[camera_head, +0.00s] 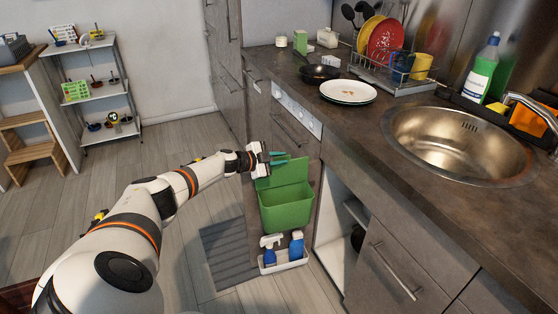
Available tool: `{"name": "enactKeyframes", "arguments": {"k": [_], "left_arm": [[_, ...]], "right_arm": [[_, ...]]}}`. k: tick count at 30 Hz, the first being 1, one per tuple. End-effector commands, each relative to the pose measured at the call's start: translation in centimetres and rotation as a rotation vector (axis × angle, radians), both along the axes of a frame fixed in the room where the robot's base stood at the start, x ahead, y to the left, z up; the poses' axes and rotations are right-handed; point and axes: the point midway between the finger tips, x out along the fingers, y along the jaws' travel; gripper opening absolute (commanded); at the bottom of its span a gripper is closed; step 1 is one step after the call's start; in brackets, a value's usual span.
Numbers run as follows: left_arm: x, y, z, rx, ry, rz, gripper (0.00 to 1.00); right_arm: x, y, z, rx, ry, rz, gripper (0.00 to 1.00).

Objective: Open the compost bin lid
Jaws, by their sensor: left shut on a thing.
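The green compost bin (285,213) is at the centre of the head view, on the front of the lower cabinets. Its green lid (284,173) stands raised at the back of the bin, steeply tilted. My left gripper (279,158), with teal fingertips, is at the upper edge of the lid and shut on it. The exact contact of the fingers is small and partly hidden. My right gripper is not in view.
A white caddy (284,263) with blue spray bottles sits below the bin. An open cabinet (341,232) is to the right. The counter (370,132) above holds a pan, plates, a dish rack and a sink. The floor to the left is mostly clear.

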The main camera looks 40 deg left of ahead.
Motion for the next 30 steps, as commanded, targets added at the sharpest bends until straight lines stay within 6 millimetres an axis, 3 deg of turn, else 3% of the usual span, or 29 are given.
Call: {"name": "enactKeyframes", "arguments": {"k": [16,17,18,30], "left_arm": [[0.01,0.27,-0.08,0.005,0.002,0.006,0.0],[0.01,0.27,-0.08,0.005,0.002,0.006,0.2],[0.01,0.25,-0.1,0.005,0.002,0.006,0.26],[-0.06,0.08,0.05,0.002,0.002,0.001,0.27]], "right_arm": [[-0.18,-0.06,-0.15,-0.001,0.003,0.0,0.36],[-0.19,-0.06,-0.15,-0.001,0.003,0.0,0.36],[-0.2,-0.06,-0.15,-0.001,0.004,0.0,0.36],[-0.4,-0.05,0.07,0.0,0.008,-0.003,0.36]]}}
